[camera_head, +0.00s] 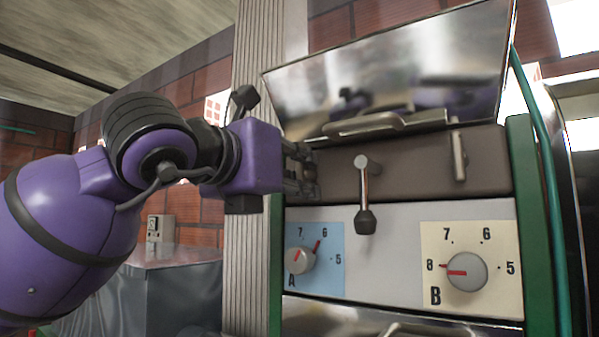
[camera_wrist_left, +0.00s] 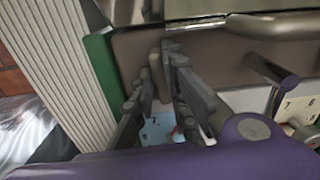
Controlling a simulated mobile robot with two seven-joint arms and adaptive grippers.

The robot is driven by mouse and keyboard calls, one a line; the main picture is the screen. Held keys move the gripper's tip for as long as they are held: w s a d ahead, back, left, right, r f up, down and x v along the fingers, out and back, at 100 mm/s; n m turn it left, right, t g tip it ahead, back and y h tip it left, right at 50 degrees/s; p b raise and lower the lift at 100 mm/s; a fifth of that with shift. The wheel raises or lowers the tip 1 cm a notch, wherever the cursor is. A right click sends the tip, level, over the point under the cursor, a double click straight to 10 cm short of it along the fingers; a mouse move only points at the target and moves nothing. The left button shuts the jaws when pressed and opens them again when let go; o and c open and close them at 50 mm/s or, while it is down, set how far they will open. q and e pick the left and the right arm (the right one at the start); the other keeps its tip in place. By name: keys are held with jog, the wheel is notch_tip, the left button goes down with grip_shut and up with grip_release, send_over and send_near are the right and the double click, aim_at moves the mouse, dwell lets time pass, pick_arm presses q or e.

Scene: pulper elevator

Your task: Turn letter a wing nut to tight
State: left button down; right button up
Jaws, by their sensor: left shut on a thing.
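My left gripper (camera_head: 303,170) reaches in from the left to the brown upper panel of the machine, above the dial marked A. Its fingers (camera_wrist_left: 163,75) are shut on a small part at the panel's left end, which I take to be the letter A wing nut. The A dial (camera_head: 300,259) is a grey knob with a red mark on a blue plate. The blue plate (camera_wrist_left: 158,128) also shows below the fingers in the left wrist view. My right gripper is not in view.
A lever with a dark knob (camera_head: 365,195) hangs right of my gripper. An upright metal bar (camera_head: 458,155) sits above the B dial (camera_head: 466,271). A shiny lid with a handle (camera_head: 378,123) slopes above. A green post (camera_head: 275,265) edges the machine's left.

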pick_arm(q)
jog(key=shift+f+m, duration=0.1)
jog(key=shift+m, duration=0.5)
jog(key=c, duration=1.8)
grip_release()
jog(key=shift+o, duration=0.2)
jog(key=v, duration=1.2)
